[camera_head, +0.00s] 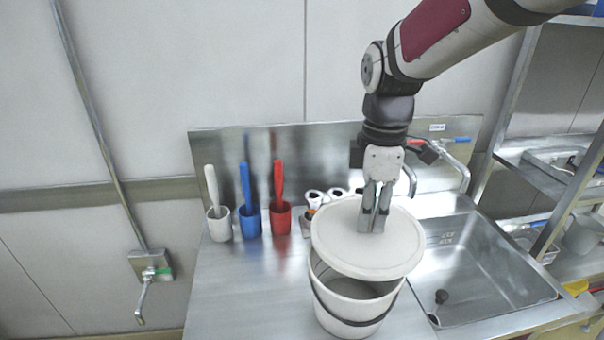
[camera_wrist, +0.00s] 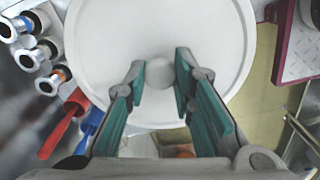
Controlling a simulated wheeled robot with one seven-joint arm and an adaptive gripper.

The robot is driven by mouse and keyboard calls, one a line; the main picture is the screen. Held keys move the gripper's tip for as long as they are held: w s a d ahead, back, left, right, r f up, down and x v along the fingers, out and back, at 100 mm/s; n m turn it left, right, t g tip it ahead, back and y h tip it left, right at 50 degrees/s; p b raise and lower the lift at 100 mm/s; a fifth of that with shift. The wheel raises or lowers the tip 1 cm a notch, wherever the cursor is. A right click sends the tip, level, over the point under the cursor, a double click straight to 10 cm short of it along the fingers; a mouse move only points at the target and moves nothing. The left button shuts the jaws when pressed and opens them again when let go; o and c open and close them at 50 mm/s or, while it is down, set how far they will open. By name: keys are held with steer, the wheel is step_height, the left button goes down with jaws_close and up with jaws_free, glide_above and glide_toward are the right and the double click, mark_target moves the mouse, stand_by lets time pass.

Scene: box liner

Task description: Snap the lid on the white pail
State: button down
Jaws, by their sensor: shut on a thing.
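The white pail (camera_head: 352,312) stands on the steel counter, with a dark band around it. The round white lid (camera_head: 345,245) is over the pail's mouth, tilted and off-centre, with an open gap showing at the front. I cannot tell whether the lid touches the rim at the back. My gripper (camera_head: 374,226) points down at the lid and is shut on the lid's small round knob, which shows between the fingertips in the wrist view (camera_wrist: 160,73). The lid (camera_wrist: 118,30) fills the upper middle of that view. The pail's far rim is hidden under the lid.
White (camera_head: 219,222), blue (camera_head: 250,221) and red (camera_head: 280,217) cups with handled tools stand left of the pail. Metal-ended cylinders (camera_head: 313,197) lie behind it. A steel sink (camera_head: 480,265) is to the right, with a faucet behind. The counter's front left is clear.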

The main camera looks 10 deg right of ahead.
mark_target(361, 236)
steer(key=shift+w+a+f, duration=0.15)
steer(key=shift+w+a, duration=0.25)
steer(key=shift+w, duration=0.05)
steer(key=shift+w+f+b, duration=0.1)
steer(key=shift+f+b, duration=0.75)
steer(key=shift+f, duration=0.5)
steer(key=shift+f+b, duration=0.8)
steer(key=shift+f, duration=0.9)
steer(key=shift+f, duration=0.2)
steer(key=c, duration=0.8)
jaws_free()
steer(key=shift+r, duration=0.1)
steer(key=shift+r+p, duration=2.1)
steer(key=shift+r, duration=1.35)
